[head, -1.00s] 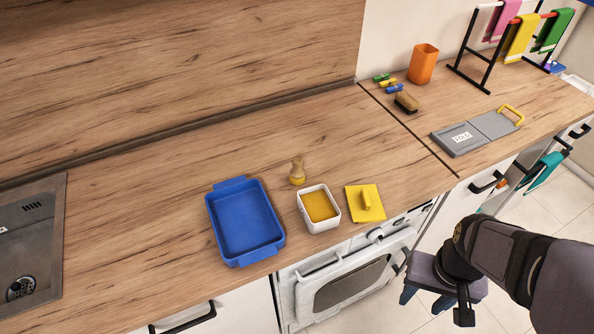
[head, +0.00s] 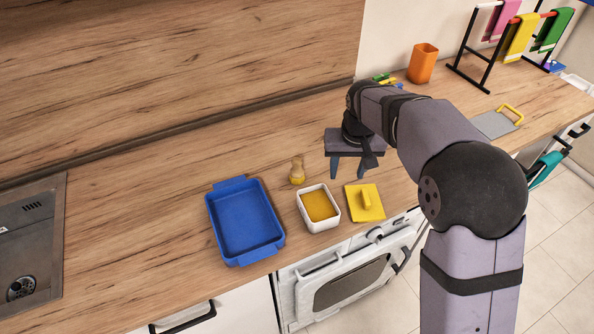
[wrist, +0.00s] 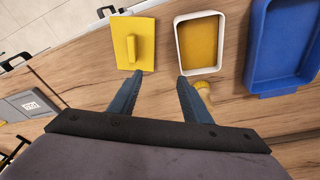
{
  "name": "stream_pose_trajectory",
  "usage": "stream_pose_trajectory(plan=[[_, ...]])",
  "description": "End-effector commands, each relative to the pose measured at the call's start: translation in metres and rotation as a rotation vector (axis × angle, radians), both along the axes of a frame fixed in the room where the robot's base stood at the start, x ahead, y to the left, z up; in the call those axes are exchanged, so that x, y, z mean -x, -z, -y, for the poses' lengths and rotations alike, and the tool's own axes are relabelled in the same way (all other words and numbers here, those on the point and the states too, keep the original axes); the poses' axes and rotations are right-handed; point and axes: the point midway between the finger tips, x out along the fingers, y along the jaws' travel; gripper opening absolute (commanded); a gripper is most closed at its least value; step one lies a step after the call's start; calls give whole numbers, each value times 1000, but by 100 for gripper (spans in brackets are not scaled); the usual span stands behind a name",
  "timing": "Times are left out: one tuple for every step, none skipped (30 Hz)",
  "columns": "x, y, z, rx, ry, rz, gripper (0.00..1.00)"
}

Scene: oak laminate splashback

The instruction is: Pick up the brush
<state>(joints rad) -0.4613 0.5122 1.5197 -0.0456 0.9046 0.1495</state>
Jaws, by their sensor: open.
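A small brush (head: 297,172) with a rounded wooden handle and a yellow base stands upright on the wooden counter, behind the gap between the blue tray and the white tub. In the wrist view the brush (wrist: 204,88) shows beside my right-hand finger, which partly covers it. My gripper (head: 350,175) is open and empty above the counter, to the right of the brush in the head view. In the wrist view my gripper (wrist: 160,76) has its two fingers spread apart, with bare counter between them.
A blue tray (head: 245,262), a white tub (head: 323,227) with yellow inside and a yellow lid (head: 372,213) with a handle line the counter's front. A sink (head: 45,210) is at left. An orange cup (head: 423,64) and towel rack (head: 468,70) stand at back right.

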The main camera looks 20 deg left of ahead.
Motion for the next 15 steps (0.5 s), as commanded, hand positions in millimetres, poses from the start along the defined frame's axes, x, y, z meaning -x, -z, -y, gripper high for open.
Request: stream_pose_trajectory(plan=[[-8,1,-25,-6,-28,13,44],[-11,1,-38,-8,-40,19,44],[-16,1,-54,-14,-57,30,44],[-18,1,-65,-17,-69,37,44],[-20,0,-76,-20,-78,43,44],[-22,0,-89,-26,-91,51,44],[-23,0,-97,-28,-98,55,44],[-24,0,-105,-31,-105,60,44],[-25,0,-114,-34,-114,66,44],[-25,0,-119,-37,-119,70,44],[-26,0,-124,-39,-123,72,44],[-26,0,-129,-41,-128,74,44],[-26,0,-132,-42,-131,77,44],[-26,0,-134,-43,-133,78,44],[-26,0,-136,-43,-134,79,44]])
